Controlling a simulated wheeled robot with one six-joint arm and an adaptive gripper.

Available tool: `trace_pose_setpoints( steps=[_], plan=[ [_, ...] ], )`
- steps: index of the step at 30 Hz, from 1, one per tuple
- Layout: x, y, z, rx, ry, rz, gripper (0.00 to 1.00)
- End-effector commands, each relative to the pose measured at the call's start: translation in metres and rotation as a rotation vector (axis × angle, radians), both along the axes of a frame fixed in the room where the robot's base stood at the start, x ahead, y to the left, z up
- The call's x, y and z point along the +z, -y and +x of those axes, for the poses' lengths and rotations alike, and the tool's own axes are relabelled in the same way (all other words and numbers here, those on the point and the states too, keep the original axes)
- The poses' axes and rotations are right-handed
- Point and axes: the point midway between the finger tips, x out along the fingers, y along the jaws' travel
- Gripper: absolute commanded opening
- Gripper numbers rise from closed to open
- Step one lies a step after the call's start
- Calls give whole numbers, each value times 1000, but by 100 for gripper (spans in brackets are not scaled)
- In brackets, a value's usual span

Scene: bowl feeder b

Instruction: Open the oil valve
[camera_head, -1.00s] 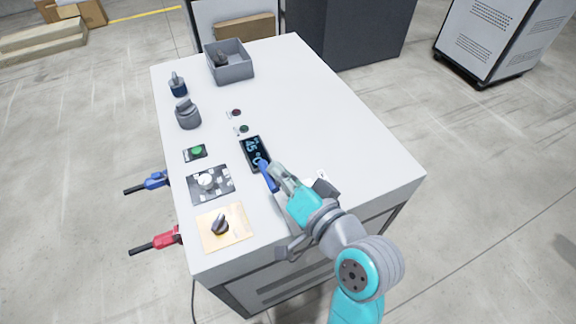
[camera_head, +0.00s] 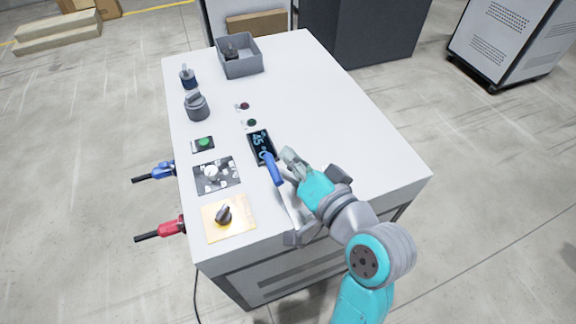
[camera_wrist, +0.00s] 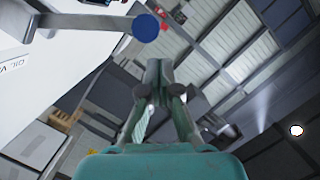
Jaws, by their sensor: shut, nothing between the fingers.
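A lever with a blue grip (camera_head: 272,168) and a pale metal arm stands upright at the table's near side. Its round blue end also shows at the top of the wrist view (camera_wrist: 146,27). A partly cut-off label reading "OIL V" (camera_wrist: 12,65) is on the white panel at the left of the wrist view. My gripper (camera_head: 288,155) is just right of the blue grip, apparently a little apart from it. Its fingers are closed together and empty, as the wrist view shows (camera_wrist: 159,72). The lever's pivot is partly hidden by my arm.
The white table (camera_head: 325,120) holds a display (camera_head: 261,147), a rotary knob plate (camera_head: 229,217), a green button (camera_head: 203,143) and a grey bin (camera_head: 239,55). A blue handle (camera_head: 155,172) and a red handle (camera_head: 160,230) stick out left. The table's right half is clear.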

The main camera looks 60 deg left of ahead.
Motion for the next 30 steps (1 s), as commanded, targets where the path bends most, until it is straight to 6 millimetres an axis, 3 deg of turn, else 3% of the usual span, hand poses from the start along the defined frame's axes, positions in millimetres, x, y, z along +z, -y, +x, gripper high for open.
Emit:
trace_pose_setpoints(
  steps=[3, 12, 18, 30],
  plan=[
    [15, -5, 10, -4, 4, 4, 0],
    [22, 53, 15, -10, 3, 4, 0],
    [27, 82, 18, -8, 3, 4, 0],
    [30, 94, 18, -6, 3, 3, 0]
  ],
)
